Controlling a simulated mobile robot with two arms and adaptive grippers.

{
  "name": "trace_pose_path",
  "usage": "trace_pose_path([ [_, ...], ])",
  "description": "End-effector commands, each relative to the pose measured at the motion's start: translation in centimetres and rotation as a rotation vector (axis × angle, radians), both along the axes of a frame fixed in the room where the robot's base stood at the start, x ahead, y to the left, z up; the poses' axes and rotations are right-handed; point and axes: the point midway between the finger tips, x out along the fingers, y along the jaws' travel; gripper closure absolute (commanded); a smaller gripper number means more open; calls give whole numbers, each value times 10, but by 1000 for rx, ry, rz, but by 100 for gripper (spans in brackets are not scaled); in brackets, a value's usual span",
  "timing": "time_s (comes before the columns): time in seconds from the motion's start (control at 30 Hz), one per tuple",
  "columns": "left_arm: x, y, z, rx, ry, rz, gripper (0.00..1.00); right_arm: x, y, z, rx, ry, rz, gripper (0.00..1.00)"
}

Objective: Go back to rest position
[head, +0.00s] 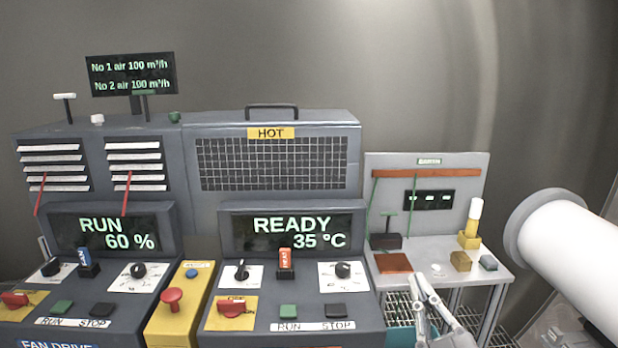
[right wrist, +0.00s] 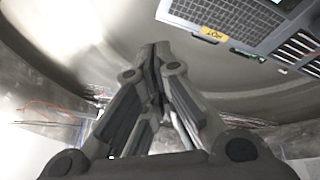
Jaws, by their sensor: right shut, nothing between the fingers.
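My right gripper (head: 424,285) shows at the lower right of the head view, in front of the small grey side table (head: 480,268). In the right wrist view its fingers (right wrist: 158,52) are closed together with nothing between them. A white cylindrical part (head: 570,250) fills the right edge of the head view. My left gripper is in neither view.
The fan console (head: 100,250) reads RUN 60 %. The heater console (head: 290,230) reads READY 35 °C under a HOT-labelled grille (head: 272,163). A yellow panel with a red mushroom button (head: 172,298) stands between them. Small blocks sit on the side table.

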Motion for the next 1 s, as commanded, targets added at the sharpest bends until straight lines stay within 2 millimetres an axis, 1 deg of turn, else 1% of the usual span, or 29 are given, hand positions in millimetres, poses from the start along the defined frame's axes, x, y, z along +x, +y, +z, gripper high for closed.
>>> trace_pose_path([
  [0.03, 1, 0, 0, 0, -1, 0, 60, -1, -16, -35, 65, 132, -63, 100],
  [0.07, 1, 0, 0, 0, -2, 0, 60, -3, -26, -57, 97, 212, -101, 100],
  [0.1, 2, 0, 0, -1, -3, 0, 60, -9, -36, -85, 134, 319, -145, 100],
  [0.17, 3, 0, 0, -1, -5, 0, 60, -22, -47, -128, 181, 481, -202, 100],
  [0.2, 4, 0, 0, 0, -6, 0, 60, -34, -52, -156, 206, 588, -232, 100],
  [0.27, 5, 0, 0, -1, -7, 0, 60, -56, -56, -195, 237, 747, -268, 100],
  [0.3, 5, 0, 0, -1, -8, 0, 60, -72, -57, -219, 254, 847, -285, 100],
  [0.37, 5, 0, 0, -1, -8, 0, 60, -98, -56, -248, 274, 987, -302, 100],
  [0.4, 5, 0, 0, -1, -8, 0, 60, -115, -54, -264, 282, 1069, -307, 100],
  [0.47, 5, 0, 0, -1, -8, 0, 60, -140, -50, -286, 294, 1188, -311, 100],
  [0.5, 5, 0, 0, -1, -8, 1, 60, -156, -47, -297, 299, 1258, -308, 100],
  [0.53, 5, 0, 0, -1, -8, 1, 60, -168, -44, -305, 303, 1313, -306, 100],
  [0.57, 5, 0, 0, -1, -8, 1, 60, -180, -41, -312, 306, 1360, -303, 100],
  [0.6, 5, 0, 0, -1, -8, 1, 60, -196, -37, -320, 309, 1427, -297, 100],
  [0.67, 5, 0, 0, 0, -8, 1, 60, -220, -31, -330, 314, 1521, -284, 100],
  [0.73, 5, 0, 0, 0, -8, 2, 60, -248, -24, -340, 318, 1628, -264, 100],
  [0.77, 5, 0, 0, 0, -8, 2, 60, -240, -25, -350, 313, 1619, -267, 100],
  [0.8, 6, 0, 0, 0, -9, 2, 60, -236, -25, -363, 311, 1620, -269, 100],
  [0.87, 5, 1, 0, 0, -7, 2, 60, -231, -24, -380, 309, 1625, -271, 100],
  [0.97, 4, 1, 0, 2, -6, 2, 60, -227, -23, -411, 306, 1637, -274, 100],
  [1.0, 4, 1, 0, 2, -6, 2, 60, -226, -23, -425, 305, 1642, -275, 100],
])
